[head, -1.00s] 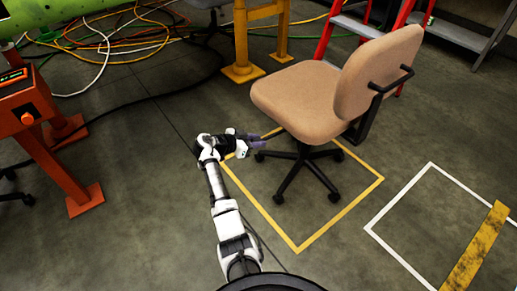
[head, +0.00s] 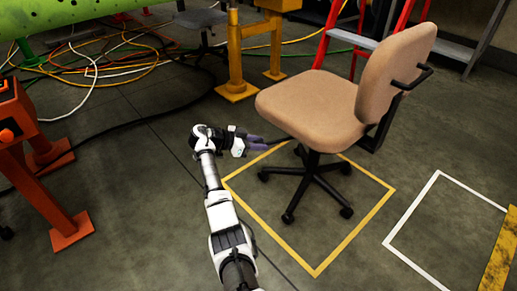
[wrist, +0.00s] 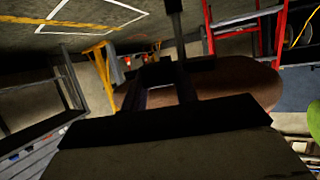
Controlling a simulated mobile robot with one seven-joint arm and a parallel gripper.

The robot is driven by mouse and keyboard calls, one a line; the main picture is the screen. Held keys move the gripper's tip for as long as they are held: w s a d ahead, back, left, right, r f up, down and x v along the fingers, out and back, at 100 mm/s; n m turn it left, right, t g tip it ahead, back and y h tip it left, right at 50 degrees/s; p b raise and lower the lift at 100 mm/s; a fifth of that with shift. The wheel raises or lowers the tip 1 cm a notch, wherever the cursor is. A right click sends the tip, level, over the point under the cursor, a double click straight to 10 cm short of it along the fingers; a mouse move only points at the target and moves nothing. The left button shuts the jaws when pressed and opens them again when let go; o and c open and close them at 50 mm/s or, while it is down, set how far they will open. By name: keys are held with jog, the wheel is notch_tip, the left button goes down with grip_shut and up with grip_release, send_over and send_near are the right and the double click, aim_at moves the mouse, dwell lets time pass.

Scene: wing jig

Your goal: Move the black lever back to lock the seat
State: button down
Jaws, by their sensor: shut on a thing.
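The tan office chair (head: 310,108) stands on a black wheeled base inside a yellow floor square, its backrest to the right. My gripper (head: 262,146) is at the left side of the chair, just below the seat edge. Its purple-grey fingers are shut on the thin black lever (head: 276,142) that sticks out from under the seat. The fingertips and lever are small and dark here, so the exact grip is hard to see. In the wrist view the seat's brown underside (wrist: 235,85) shows behind dark bars. I cannot make out the lever there.
An orange stand (head: 45,170) is at the left. Cables (head: 110,65) lie on the floor at the back left. A yellow post (head: 235,60) and a red ladder (head: 335,30) stand behind the chair. A white floor outline (head: 415,210) lies to the right.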

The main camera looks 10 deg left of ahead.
jog(key=shift+w+a+f+m+g+b, duration=0.2)
jog(key=shift+w+m+g+b, duration=0.1)
jog(key=shift+w+g+b, duration=0.15)
jog(key=shift+r, duration=0.1)
jog(key=c, duration=1.1)
grip_release()
jog(key=shift+a, duration=0.1)
jog(key=shift+r, duration=0.1)
jog(key=v, duration=0.4)
jog(key=p+v, duration=0.1)
jog(key=v, duration=0.4)
jog(key=p+v, duration=0.1)
jog(key=v, duration=0.3)
jog(key=shift+s+a, duration=0.3)
jog(key=shift+a, duration=0.1)
